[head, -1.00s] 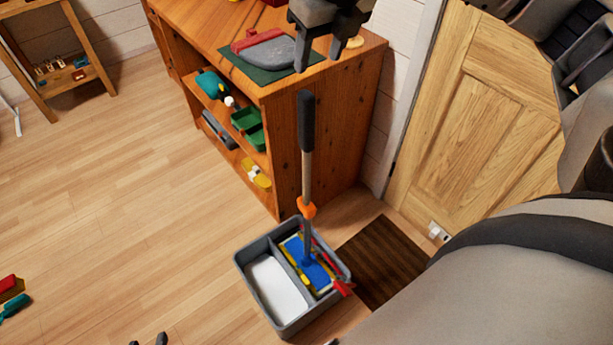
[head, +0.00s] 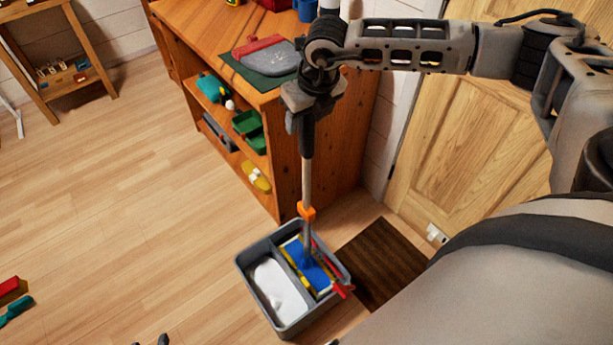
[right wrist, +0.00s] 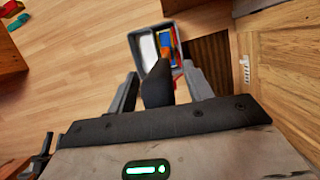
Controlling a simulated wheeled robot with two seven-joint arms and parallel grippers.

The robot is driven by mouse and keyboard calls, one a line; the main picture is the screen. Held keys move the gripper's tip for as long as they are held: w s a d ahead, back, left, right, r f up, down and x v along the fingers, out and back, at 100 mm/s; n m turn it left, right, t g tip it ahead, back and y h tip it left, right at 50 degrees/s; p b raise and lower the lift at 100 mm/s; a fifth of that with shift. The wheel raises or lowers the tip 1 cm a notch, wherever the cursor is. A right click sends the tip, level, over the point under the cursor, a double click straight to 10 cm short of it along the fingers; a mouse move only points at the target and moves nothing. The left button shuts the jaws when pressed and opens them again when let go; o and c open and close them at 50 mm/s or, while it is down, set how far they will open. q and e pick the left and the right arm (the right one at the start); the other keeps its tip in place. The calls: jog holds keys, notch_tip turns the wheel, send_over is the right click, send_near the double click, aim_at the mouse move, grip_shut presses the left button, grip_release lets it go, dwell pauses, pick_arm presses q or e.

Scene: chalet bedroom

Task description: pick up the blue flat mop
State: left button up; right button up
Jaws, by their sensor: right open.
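The blue flat mop (head: 306,180) stands upright in a grey two-part bucket (head: 241,262) on the floor. Its blue head (head: 317,274) is in the right compartment, and an orange clip sits low on the handle. My right gripper (head: 303,122) is open at the top of the black handle grip, pointing down. In the right wrist view the black grip (right wrist: 157,84) stands between the two open fingers (right wrist: 160,88). My left gripper cannot be made out for sure; small dark tips show at the bottom edge of the head view.
A wooden shelf unit (head: 285,150) stands right behind the mop, with a green mat and a grey-and-red item on top. A brown mat (head: 382,262) lies right of the bucket, by a wooden door (head: 480,140). The floor at left is mostly clear.

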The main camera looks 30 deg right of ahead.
jog(key=shift+w+f, duration=0.2)
jog(key=shift+f, duration=0.3)
jog(key=c, duration=1)
jog(key=shift+r, duration=0.1)
grip_shut()
jog(key=shift+r, duration=0.1)
